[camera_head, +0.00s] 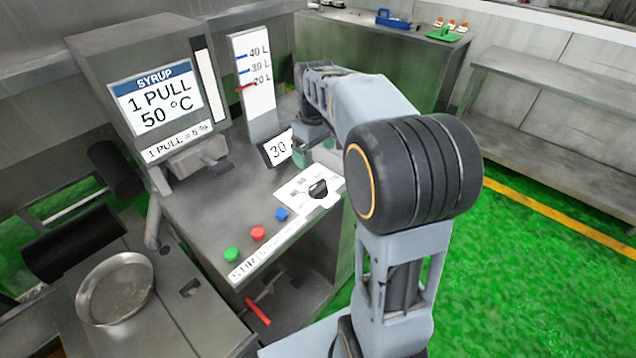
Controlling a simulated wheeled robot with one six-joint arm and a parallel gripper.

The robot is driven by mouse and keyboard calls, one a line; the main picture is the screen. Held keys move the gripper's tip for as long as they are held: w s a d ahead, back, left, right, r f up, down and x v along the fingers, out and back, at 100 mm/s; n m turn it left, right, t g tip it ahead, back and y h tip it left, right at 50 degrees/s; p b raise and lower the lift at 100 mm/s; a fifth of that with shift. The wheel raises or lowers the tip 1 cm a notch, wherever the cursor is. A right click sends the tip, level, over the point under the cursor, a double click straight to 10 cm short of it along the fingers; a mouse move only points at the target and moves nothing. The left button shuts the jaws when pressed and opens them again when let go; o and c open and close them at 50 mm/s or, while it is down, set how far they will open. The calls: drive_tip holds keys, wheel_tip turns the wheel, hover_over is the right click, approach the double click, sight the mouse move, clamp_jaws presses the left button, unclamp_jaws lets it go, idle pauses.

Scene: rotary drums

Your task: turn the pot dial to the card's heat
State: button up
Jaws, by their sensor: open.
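The dial is a black knob (318,188) on a white marked plate (296,194) near the right edge of the steel counter. The plate's marks are too small to read. The syrup card (156,100) on the grey machine reads "1 PULL 50 °C". A small dark-framed sign (277,149) reads "30" and stands behind the dial plate. My gripper (312,137) is above the counter beside this sign, behind and above the dial and apart from it. My arm hides part of it, and its fingertips are hard to make out. It is open, with nothing seen held.
Green, red and blue buttons (257,233) line the counter's front. A greenish object (300,158) is partly hidden below my gripper. A round metal pan (115,288) lies front left. Green floor is open at right.

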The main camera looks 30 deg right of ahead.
sight(318, 184)
drive_tip(key=shift+n, duration=0.3)
drive_tip(key=f, duration=0.4)
drive_tip(key=w+d+f, duration=0.1)
drive_tip(key=f, duration=0.9)
drive_tip(key=shift+w+d, duration=0.25)
drive_tip(key=shift+w, duration=0.05)
drive_tip(key=c, duration=0.9)
